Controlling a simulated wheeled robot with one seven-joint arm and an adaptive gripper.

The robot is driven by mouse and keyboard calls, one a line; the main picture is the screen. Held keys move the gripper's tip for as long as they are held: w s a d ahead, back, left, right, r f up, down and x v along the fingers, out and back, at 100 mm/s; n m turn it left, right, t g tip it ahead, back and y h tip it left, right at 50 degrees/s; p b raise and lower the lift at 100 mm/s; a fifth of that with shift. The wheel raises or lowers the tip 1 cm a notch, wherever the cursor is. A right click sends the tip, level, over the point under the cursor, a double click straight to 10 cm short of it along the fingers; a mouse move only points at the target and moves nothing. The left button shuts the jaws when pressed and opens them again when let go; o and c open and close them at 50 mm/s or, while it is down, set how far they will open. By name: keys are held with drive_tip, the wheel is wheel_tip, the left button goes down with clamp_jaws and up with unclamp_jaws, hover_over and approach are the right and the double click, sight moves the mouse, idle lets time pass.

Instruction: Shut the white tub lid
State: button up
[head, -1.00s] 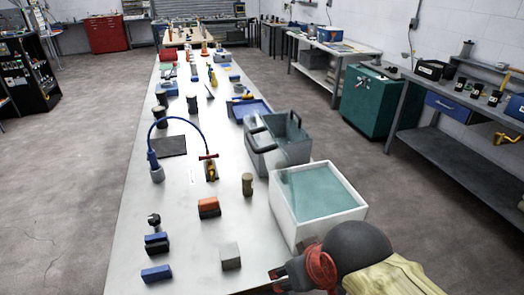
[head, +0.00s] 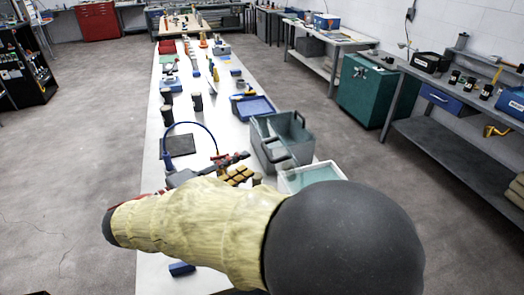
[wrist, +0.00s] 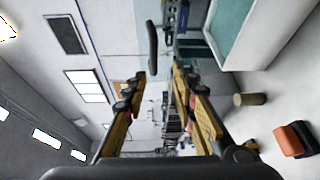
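The white tub (head: 312,176) stands at the right edge of the long table, its inside or top surface showing pale teal. My forearm hides its near part in the head view. In the wrist view its white wall and teal surface (wrist: 236,28) fill the top right. I cannot make out a separate lid. My gripper (wrist: 160,72) is open, with nothing between its yellow-sided fingers. In the head view it is left of the tub and apart from it, partly hidden by my arm.
A grey open toolbox (head: 283,140) with a dark handle stands right behind the tub. In the wrist view, a short cylinder (wrist: 249,99) and an orange-and-black block (wrist: 294,138) are at the right. A blue block (head: 182,269) lies near the front.

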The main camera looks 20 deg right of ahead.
sight(267, 150)
drive_tip(key=shift+m+h, duration=0.4)
drive_tip(key=shift+m, duration=0.1)
drive_tip(key=shift+s+r+b+x, duration=0.15)
drive_tip(key=shift+b+x, duration=0.15)
drive_tip(key=shift+x, duration=1.05)
drive_tip(key=shift+s+r+b+x, duration=0.1)
drive_tip(key=shift+b+x, duration=0.25)
drive_tip(key=shift+x, duration=0.95)
drive_tip(key=shift+s+r+b+x, duration=0.15)
drive_tip(key=shift+b+x, duration=0.15)
drive_tip(key=shift+x, duration=1.05)
drive_tip(key=shift+d+f, duration=0.1)
drive_tip(key=shift+d, duration=0.05)
drive_tip(key=shift+c, duration=0.8)
clamp_jaws()
